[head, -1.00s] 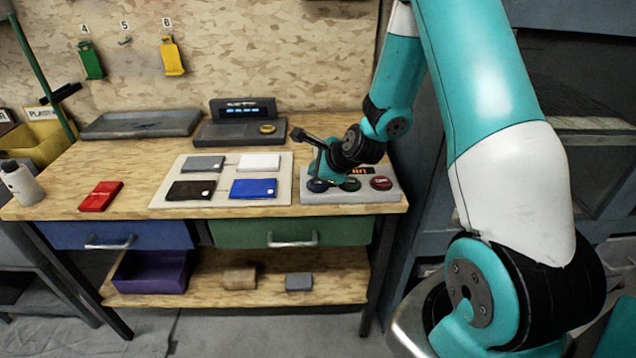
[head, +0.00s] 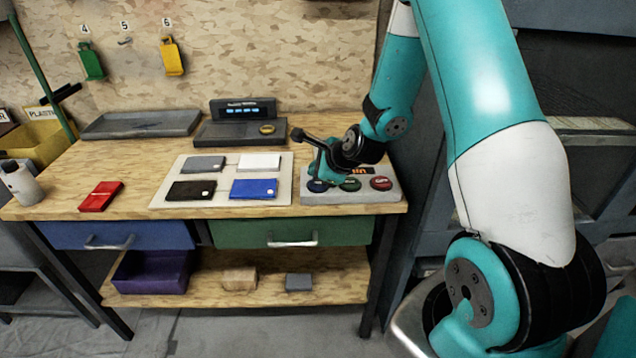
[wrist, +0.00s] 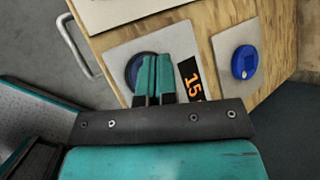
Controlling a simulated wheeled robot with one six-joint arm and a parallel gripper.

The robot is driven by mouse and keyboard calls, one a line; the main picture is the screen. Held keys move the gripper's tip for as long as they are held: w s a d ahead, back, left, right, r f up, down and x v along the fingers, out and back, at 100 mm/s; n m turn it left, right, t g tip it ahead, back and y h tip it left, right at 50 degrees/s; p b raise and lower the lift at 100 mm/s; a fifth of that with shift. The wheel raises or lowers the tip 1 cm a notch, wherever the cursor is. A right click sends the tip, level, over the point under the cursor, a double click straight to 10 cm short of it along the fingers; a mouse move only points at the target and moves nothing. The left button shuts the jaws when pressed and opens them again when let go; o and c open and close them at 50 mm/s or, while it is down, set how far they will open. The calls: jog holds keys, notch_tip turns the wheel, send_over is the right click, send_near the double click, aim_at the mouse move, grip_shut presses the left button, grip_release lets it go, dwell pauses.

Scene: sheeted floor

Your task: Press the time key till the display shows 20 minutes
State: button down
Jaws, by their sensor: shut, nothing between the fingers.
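A grey control box (head: 340,197) stands at the bench's right front, with a blue key (head: 317,187), a green key (head: 350,185) and a red key (head: 381,183). Their labels are too small to read. Its orange-lit display (head: 359,171) is partly covered by my arm in the head view; in the wrist view the display (wrist: 192,80) shows 15, its end hidden by my gripper. My gripper (wrist: 153,62) is shut and empty, its fingertips over the blue key (wrist: 134,68) and hiding part of it. I cannot tell whether they touch it.
Left of the box lies a pale board (head: 222,202) with several flat cases. A dark console (head: 240,130) stands behind. In the wrist view a blue round thing (wrist: 244,62) sits on a grey plate beside the box. The bench front (head: 150,208) is mostly clear.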

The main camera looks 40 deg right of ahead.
aim_at(317, 184)
jog(key=shift+f, duration=0.1)
dwell(0.3)
jog(key=shift+f, duration=0.3)
jog(key=shift+f+b, duration=0.4)
dwell(0.6)
jog(key=shift+r+p, duration=0.8)
jog(key=shift+r, duration=0.15)
notch_tip(317, 184, up, 5)
jog(key=p, duration=0.4)
jog(key=shift+p, duration=0.35)
dwell(0.4)
